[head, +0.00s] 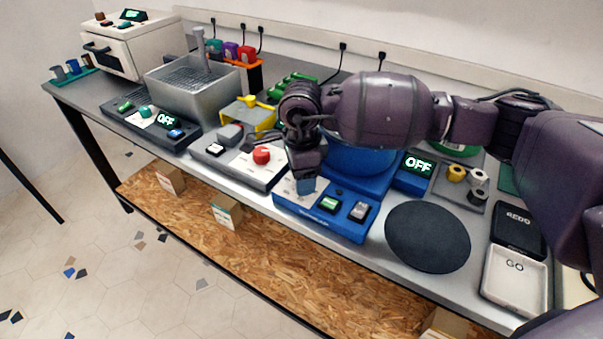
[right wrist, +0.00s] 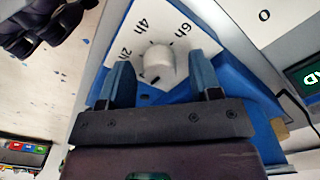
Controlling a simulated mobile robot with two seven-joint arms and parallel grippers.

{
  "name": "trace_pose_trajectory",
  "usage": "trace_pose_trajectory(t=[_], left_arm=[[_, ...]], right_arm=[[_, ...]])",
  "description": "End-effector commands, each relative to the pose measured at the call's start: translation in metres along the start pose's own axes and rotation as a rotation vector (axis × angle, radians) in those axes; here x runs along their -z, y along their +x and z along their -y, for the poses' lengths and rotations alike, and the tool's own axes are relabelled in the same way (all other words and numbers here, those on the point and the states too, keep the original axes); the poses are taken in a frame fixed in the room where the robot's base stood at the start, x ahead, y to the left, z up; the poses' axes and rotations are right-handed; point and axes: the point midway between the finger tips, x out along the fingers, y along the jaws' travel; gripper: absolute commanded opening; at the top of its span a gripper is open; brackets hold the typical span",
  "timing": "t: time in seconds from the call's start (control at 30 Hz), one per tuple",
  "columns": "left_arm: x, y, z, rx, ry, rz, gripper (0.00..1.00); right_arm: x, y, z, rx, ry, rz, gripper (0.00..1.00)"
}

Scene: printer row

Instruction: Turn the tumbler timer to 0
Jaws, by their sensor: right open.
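The tumbler timer is a white knob (right wrist: 160,68) on a white dial plate marked 2h, 4h and 6h, seen in the right wrist view. A dark mark on the knob faces the lower left of that picture; I see no 0 label on the visible part of this dial. My right gripper (right wrist: 161,80) is open, its blue fingers on either side of the knob; I cannot tell whether they touch it. In the head view my right gripper (head: 306,185) is over the left end of the blue tumbler base (head: 325,224) and hides the knob. My left gripper is not in view.
A unit with a red knob (head: 262,155) stands just left of the tumbler. An OFF display (head: 418,164) is at the tumbler's right. The bench's front edge is close.

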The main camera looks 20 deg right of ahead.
Motion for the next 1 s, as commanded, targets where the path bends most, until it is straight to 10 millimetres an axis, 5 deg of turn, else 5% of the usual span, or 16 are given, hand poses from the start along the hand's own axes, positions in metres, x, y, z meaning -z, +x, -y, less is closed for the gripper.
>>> trace_pose_trajectory(t=[0.17,0.6,1.0], left_arm=[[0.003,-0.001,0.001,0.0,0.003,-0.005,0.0],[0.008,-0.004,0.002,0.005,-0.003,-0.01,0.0],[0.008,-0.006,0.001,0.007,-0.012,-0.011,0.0]], right_arm=[[0.0,-0.013,0.0,0.003,0.0,0.0,0.58],[0.0,-0.088,0.0,0.004,0.0,0.001,0.58],[0.0,-0.108,0.0,0.0,0.0,0.0,0.58]])
